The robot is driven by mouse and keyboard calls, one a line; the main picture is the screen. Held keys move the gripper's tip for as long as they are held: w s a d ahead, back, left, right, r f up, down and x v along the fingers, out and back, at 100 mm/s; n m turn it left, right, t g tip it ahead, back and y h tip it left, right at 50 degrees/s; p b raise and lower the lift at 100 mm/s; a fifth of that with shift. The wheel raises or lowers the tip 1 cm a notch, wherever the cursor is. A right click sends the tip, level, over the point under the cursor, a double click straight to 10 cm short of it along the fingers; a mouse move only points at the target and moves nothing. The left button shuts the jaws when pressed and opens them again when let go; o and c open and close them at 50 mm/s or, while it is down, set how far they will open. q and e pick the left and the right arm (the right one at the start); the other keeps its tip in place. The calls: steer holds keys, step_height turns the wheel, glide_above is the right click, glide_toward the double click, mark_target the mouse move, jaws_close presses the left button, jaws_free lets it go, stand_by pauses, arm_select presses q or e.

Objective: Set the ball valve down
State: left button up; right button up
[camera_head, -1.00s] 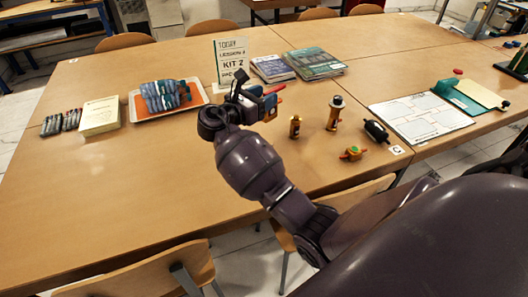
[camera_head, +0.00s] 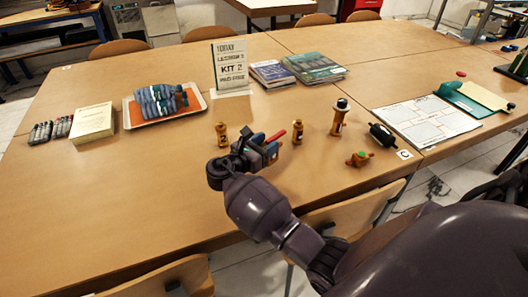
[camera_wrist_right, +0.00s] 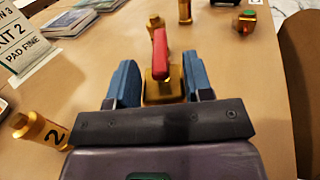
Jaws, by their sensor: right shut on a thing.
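The ball valve, brass with a long red lever (camera_head: 277,137), is in my right gripper (camera_head: 266,152) near the middle of the table. In the right wrist view its red lever (camera_wrist_right: 160,52) and brass body (camera_wrist_right: 163,88) show between the blue fingers of the right gripper (camera_wrist_right: 162,85), which is shut on it. The lever points up and away in that view. The gripper is low over the wooden table (camera_head: 150,195). The valve's underside is hidden, so I cannot tell whether it touches the table. My left gripper is not in view.
Brass fittings stand to the left (camera_head: 221,136) and right (camera_head: 297,132) of the gripper. Further right are a taller brass fitting (camera_head: 339,118), a black cylinder (camera_head: 382,134) and a green-topped brass valve (camera_head: 359,159). A sign (camera_head: 231,68) stands behind. The table's left front is clear.

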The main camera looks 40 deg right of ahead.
step_height(320, 180, down, 3)
steer(key=shift+b, duration=0.3)
steer(key=shift+r, duration=0.15)
steer(key=shift+f, duration=0.2)
steer(key=o, duration=1.1)
